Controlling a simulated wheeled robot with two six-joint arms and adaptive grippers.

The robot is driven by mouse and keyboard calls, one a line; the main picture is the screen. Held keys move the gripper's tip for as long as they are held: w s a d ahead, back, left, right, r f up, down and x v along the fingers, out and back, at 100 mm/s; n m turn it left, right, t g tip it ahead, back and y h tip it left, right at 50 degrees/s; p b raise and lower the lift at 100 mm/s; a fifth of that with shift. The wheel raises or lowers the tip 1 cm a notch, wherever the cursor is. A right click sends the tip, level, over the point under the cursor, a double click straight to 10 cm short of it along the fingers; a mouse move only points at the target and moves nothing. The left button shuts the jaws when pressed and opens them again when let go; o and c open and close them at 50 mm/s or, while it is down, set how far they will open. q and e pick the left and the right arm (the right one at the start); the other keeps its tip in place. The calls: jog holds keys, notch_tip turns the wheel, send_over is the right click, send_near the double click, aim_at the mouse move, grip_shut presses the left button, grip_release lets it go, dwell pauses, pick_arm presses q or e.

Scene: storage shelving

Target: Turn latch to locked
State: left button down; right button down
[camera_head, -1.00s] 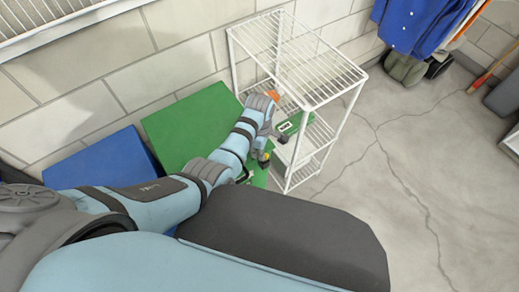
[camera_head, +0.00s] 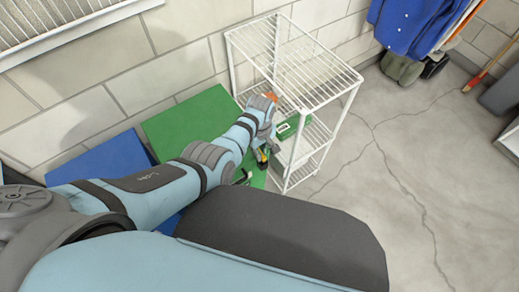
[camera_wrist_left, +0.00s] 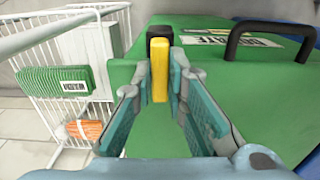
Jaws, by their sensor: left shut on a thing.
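The latch (camera_wrist_left: 159,68) is a yellow bar with a black end, standing upright in the wrist view in front of a green panel or lid (camera_wrist_left: 220,80). In the head view it is a small yellow and black spot (camera_head: 262,156), partly hidden by my arm. My left gripper (camera_wrist_left: 157,88) has a finger on each side of the latch and is shut on it. It also shows small in the head view (camera_head: 266,148). A black handle (camera_wrist_left: 272,30) sits on the green surface to the right. My right gripper is not in view.
A white wire shelf (camera_head: 300,70) stands close beside the latch, holding a green box (camera_head: 292,127) and an orange item (camera_wrist_left: 86,129). A blue lid (camera_head: 108,160) lies left of the green one (camera_head: 195,120). Open floor (camera_head: 390,190) is at right.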

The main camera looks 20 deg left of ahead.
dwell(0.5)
pick_arm(q)
jog(key=c, duration=1.6)
grip_release()
notch_tip(320, 180, up, 12)
